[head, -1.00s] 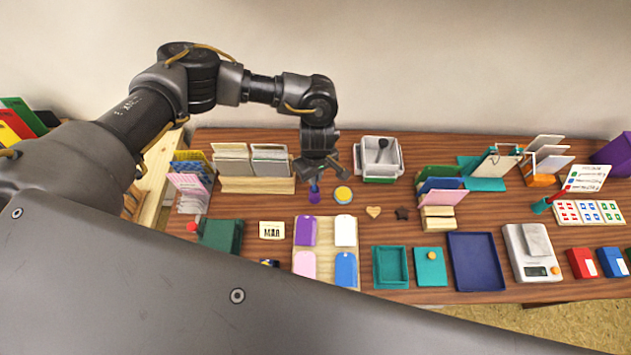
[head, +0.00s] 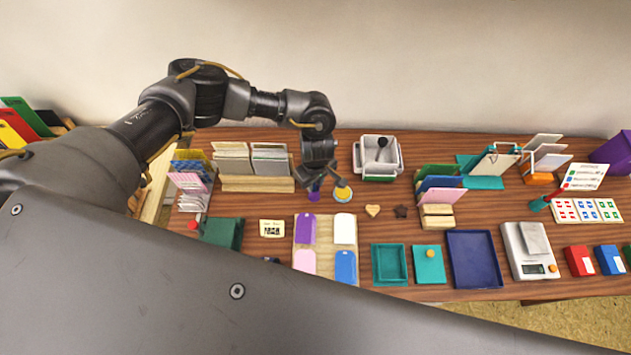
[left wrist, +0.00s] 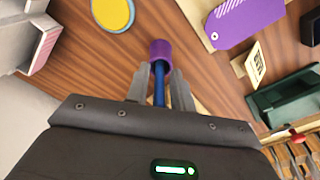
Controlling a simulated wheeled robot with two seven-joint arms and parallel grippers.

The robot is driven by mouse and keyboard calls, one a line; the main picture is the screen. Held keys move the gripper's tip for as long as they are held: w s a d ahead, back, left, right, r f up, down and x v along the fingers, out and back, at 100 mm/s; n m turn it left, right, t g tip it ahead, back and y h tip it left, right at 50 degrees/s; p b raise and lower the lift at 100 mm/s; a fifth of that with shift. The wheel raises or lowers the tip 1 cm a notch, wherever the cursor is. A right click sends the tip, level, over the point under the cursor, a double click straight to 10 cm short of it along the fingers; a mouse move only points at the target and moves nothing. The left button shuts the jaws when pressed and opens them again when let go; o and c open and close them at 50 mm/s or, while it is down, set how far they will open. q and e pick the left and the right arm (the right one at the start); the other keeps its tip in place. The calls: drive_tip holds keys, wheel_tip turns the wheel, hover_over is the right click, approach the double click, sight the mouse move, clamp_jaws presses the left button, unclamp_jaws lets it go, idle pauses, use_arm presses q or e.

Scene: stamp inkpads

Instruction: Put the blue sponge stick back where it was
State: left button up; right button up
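The blue sponge stick (left wrist: 159,88) shows in the left wrist view as a blue shaft running to a small purple cylinder (left wrist: 160,49). The shaft appears to stand in that cylinder; its far end is hidden. In the head view the purple cylinder (head: 314,196) stands on the table, below my left gripper (head: 322,185). In the left wrist view my left gripper (left wrist: 161,77) has its fingers apart on either side of the shaft, with a narrow gap on each side. My right gripper is not in view.
A round yellow pad (head: 343,194) lies right beside the left gripper. A wooden card rack (head: 257,185) stands close on the left, a grey tray (head: 378,170) to the right. In front lies a wooden board (head: 325,262) with coloured tags.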

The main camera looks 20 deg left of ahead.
use_arm(q)
drive_tip(key=shift+o, duration=0.4)
drive_tip(key=shift+r, duration=0.1)
drive_tip(key=shift+r+p, duration=0.2)
drive_tip(key=shift+p, duration=0.15)
drive_tip(key=shift+r+b, duration=0.3)
drive_tip(key=shift+r, duration=0.05)
wheel_tip(320, 180, up, 11)
drive_tip(key=b, duration=0.2)
drive_tip(key=shift+s+d, duration=0.15)
drive_tip(key=shift+s, duration=0.05)
drive_tip(key=shift+d, duration=0.15)
